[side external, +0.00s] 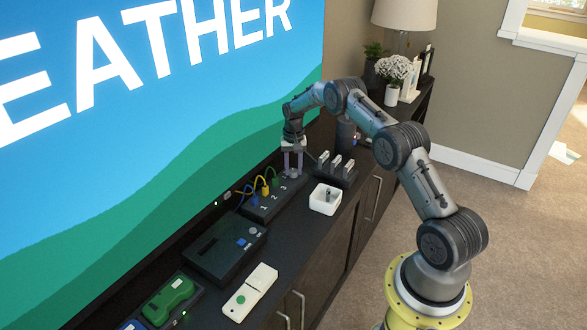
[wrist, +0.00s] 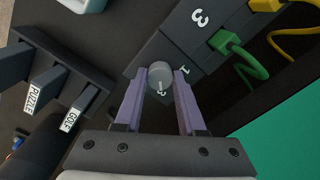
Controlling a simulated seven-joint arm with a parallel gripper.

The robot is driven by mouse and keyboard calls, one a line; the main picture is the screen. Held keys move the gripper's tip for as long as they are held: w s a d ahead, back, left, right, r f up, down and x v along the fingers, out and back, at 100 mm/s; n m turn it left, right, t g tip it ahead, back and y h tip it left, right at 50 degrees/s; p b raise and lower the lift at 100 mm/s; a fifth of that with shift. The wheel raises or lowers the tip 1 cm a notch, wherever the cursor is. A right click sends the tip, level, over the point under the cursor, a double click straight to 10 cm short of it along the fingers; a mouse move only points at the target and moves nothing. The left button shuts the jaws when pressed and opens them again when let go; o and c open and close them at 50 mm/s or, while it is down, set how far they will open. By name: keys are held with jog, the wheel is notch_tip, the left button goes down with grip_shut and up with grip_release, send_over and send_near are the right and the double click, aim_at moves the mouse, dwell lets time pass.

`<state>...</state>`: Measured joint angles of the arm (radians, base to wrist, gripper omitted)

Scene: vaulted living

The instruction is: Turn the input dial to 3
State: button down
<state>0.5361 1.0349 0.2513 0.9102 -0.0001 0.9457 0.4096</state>
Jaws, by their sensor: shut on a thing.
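The input box (side external: 262,211) is a dark switch box with white numbers 1, 2 and 3 on top and blue, yellow and green cables plugged in. The grey round input dial (wrist: 159,73) is at the box's end near the number 3, between my two purple fingers in the wrist view. My gripper (wrist: 159,84) points down at the dial and is shut on it. In the side view my gripper (side external: 292,166) stands over the box's far end, and its fingers hide the dial. Small white marks lie by the dial; which one it points at is unclear.
A dark rack with labelled cartridges (side external: 337,168) stands close beside my gripper; labels read PUZZLE and GOLF. A white open box (side external: 325,199) sits in front. A black console (side external: 225,247) and white handheld (side external: 250,291) are nearer. The large screen (side external: 150,120) rises behind.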

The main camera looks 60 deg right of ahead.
aim_at(293, 171)
jog(key=shift+m, duration=0.3)
jog(key=c, duration=0.5)
grip_release()
jog(key=shift+r, duration=0.15)
notch_tip(293, 171, up, 14)
jog(key=shift+f, duration=0.2)
jog(key=shift+a, duration=0.1)
